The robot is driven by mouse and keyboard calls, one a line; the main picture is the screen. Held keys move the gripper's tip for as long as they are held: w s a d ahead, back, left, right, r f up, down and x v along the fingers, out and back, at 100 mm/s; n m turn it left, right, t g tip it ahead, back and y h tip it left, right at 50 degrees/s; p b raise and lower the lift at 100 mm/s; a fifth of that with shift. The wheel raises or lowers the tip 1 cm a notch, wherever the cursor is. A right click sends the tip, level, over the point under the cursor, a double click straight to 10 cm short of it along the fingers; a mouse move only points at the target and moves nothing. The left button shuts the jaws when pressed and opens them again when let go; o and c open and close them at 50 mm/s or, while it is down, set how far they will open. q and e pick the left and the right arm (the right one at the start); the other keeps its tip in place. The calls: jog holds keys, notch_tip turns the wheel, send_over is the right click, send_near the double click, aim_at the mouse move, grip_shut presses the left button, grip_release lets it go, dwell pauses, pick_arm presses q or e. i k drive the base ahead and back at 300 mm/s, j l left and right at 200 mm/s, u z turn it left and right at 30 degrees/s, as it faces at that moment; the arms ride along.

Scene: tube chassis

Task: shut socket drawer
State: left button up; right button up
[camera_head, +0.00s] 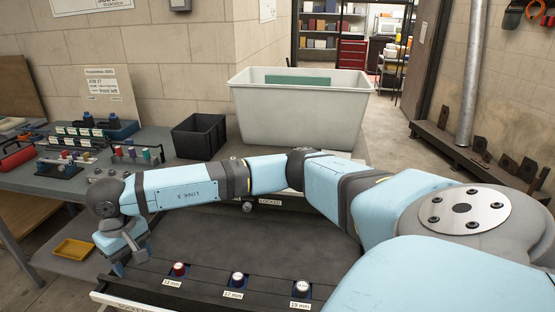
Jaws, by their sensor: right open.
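The socket drawer (215,291) is pulled out at the bottom of the head view. Its dark front strip holds a red-topped socket (180,268) and two pale-topped sockets (237,279) (301,287), labelled 13, 17 and 19 mm. A pale edge of the drawer shows at the lower left. My right arm reaches across from the right. My right gripper (122,262) is open, points downward and is at the drawer's left end; I cannot tell whether it touches the drawer. My left gripper is not in view.
A "LOCKED" label (270,201) shows behind my arm. A white tub (300,118) and a black bin (199,136) stand farther back. A workbench (40,180) with tools is at left, with a yellow tray (74,249) below it.

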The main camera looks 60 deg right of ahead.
aim_at(273, 249)
jog(key=k+l, duration=0.15)
jog(key=l, duration=0.25)
jog(key=k+l+u, duration=0.15)
jog(key=l, duration=0.25)
jog(key=k+l, duration=0.15)
jog(key=l, duration=0.25)
jog(key=k+l+u, duration=0.15)
jog(key=l, duration=0.25)
jog(key=k+l, duration=0.2)
jog(key=l, duration=0.15)
jog(key=k, duration=1)
jog(key=l+u, duration=0.05)
